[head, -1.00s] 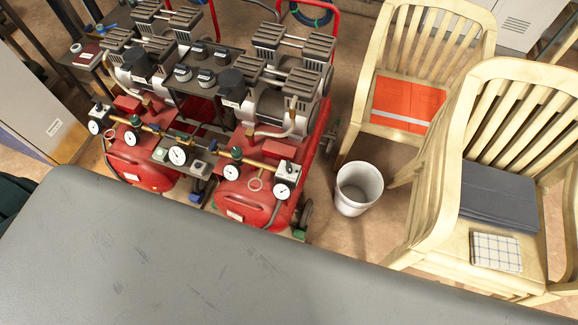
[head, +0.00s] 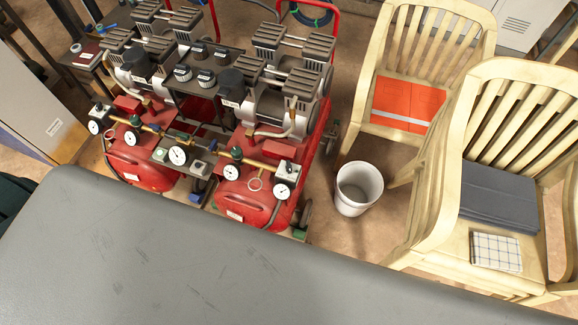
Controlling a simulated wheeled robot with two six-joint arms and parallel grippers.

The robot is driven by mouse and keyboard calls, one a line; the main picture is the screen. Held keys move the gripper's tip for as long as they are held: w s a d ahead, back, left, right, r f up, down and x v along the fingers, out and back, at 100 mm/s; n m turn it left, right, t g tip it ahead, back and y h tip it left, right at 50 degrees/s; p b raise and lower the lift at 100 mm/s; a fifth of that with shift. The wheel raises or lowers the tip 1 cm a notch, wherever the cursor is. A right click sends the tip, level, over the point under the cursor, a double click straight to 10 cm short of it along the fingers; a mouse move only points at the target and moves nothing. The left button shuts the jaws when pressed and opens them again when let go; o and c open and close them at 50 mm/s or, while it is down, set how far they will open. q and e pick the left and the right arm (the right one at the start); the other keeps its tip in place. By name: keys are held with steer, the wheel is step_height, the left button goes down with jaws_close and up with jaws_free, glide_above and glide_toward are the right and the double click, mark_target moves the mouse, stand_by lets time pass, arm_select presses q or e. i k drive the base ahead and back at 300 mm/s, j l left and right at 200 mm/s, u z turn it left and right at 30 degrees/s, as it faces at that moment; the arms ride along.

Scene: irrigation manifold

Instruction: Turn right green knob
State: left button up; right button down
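Two red compressors stand side by side behind a grey foreground surface in the head view. The right green knob (head: 236,153) is small, dark and upright on the brass pipe of the right compressor (head: 230,188). A similar green knob (head: 136,121) sits on the brass pipe of the left compressor (head: 150,172). The knobs are too small to tell their turned position. Neither of my grippers is in view, and nothing touches the knobs.
A worn grey surface (head: 190,265) fills the foreground and hides the floor in front of the compressors. Round gauges (head: 178,155) sit near the knobs. A white bucket (head: 357,190) and wooden chairs (head: 430,190) stand to the right. Some floor (head: 335,235) is bare beside the bucket.

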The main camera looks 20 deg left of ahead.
mark_target(236, 152)
steer(key=u, duration=1.1)
